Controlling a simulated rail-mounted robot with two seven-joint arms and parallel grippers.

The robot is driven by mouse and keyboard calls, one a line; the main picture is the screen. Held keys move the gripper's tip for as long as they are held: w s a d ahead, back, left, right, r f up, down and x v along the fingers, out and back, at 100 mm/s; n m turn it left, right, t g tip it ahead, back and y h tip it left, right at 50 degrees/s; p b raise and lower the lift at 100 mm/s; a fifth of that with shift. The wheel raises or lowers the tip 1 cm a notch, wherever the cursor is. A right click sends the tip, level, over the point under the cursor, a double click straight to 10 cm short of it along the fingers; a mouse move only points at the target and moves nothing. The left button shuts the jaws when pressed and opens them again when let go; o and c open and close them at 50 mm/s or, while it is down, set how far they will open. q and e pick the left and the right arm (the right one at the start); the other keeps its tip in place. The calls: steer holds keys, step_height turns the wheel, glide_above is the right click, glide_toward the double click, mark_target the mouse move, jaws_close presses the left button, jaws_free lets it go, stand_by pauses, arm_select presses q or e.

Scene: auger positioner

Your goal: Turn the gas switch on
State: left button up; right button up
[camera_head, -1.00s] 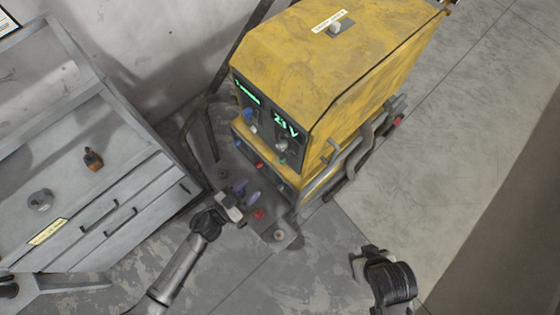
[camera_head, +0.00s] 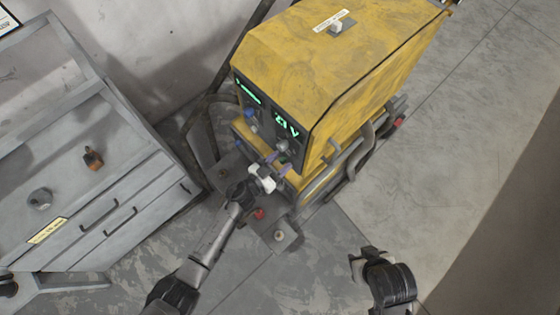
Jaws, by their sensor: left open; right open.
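The yellow machine (camera_head: 350,60) stands at top centre, with a dark front panel carrying green lit displays (camera_head: 287,126) and several small knobs. A blue knob (camera_head: 250,114) is at the panel's left and a pale knob (camera_head: 283,146) below the right display. I cannot tell which control is the gas switch. My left gripper (camera_head: 278,161) is open in front of the lower panel, close to the pale knob; contact is unclear. My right gripper (camera_head: 358,263) is open and apart from the machine.
A grey drawer cabinet (camera_head: 130,185) stands at left, with a small orange-brown bottle (camera_head: 93,159) and a round grey part (camera_head: 40,199) on it. Hoses or pipes (camera_head: 350,160) run along the machine's right side. Floor at right is clear.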

arm_select(q)
steer(key=shift+c, duration=0.2)
steer(key=c, duration=0.3)
jaws_close()
